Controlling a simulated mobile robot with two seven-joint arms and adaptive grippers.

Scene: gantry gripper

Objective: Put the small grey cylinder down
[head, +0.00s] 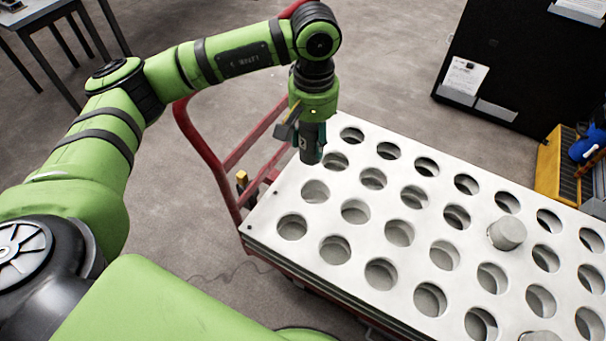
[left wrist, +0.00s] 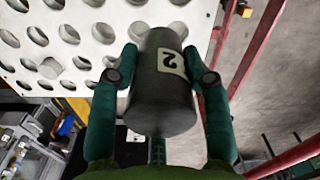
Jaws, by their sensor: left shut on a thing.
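The small grey cylinder (left wrist: 155,100) is dark grey with a white label marked 2. It sits between the two green fingers of my left gripper (left wrist: 161,62) in the left wrist view. In the head view my left gripper (head: 308,130) points down, and the cylinder (head: 310,155) hangs from it at the far left corner of the white plate with round holes (head: 345,270). The cylinder's lower end appears over the plate's edge area; its height above the plate cannot be told. My right gripper is not in view.
A lighter grey cylinder (head: 507,233) stands in one plate hole. Another (head: 540,337) is cut off at the bottom edge. The other holes in view look empty. The plate rests on a cart with a red handle (head: 210,150). A black cabinet (head: 520,60) stands behind.

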